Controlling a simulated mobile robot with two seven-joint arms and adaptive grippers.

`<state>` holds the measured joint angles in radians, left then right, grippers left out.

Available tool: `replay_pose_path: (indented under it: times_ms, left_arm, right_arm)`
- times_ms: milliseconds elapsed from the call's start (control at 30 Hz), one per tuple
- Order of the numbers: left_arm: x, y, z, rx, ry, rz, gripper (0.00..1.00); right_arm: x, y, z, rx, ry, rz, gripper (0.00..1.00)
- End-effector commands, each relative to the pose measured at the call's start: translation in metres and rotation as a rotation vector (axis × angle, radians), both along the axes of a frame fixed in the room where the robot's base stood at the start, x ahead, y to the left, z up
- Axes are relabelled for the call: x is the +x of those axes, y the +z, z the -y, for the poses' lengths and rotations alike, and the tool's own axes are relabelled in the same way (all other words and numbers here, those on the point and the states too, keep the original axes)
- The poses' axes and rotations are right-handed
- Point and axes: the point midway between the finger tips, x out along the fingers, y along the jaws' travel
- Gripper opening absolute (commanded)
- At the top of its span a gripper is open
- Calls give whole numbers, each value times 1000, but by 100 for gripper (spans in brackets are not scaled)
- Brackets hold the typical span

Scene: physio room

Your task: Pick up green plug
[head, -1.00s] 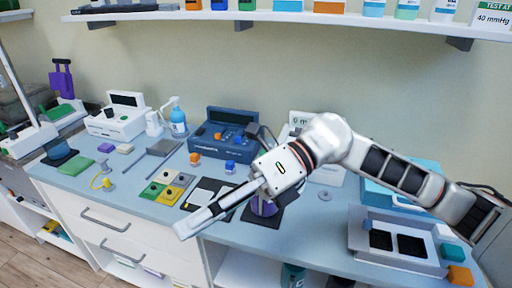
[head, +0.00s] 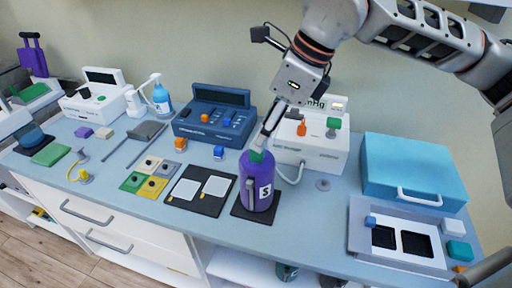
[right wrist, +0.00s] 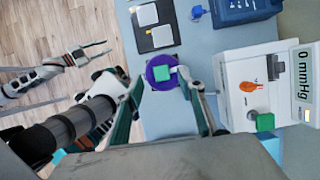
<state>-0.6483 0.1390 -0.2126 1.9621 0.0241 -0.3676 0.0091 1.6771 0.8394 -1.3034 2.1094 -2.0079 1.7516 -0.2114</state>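The green plug (head: 257,156) sits in the top of an upright purple bottle (head: 262,193) marked 3, on a dark mat at the counter's front. In the right wrist view the plug (right wrist: 162,73) shows at the middle of the bottle's round top (right wrist: 150,81). My right gripper (head: 264,140) is just above the bottle and partly hides the plug. Its fingers (right wrist: 161,84) are spread to either side of the plug, with nothing held. My left gripper (right wrist: 106,48) shows only in the right wrist view, open and empty, over the floor.
A white gauge device (head: 313,153) with a green block (head: 333,123) stands behind right of the bottle. A dark pad (head: 171,201) with two pale squares lies to the left. A blue case (head: 415,165) and grey tray (head: 357,212) are at right. A shelf runs above.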

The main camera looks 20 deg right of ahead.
Motion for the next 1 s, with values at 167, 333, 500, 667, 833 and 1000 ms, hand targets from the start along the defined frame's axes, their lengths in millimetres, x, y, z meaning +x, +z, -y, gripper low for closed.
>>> replay_pose_path:
  times_ms: [167,333,500,667,833,1000]
  left_arm:
    - [1,4,0,1,0,1,28]
    - [1,7,0,1,0,2,28]
    - [1,8,0,1,0,2,28]
    - [1,8,0,1,0,2,28]
    - [1,7,0,1,0,2,28]
    - [1,8,0,1,0,2,28]
  right_arm:
    - [4,-19,-4,1,3,-3,39]
    - [10,-42,-10,1,2,-3,39]
    - [12,-52,-14,1,2,-2,39]
    - [12,-52,-14,2,2,-1,39]
    - [12,-52,-14,2,2,-1,7]
    - [12,-52,-14,2,2,-1,7]
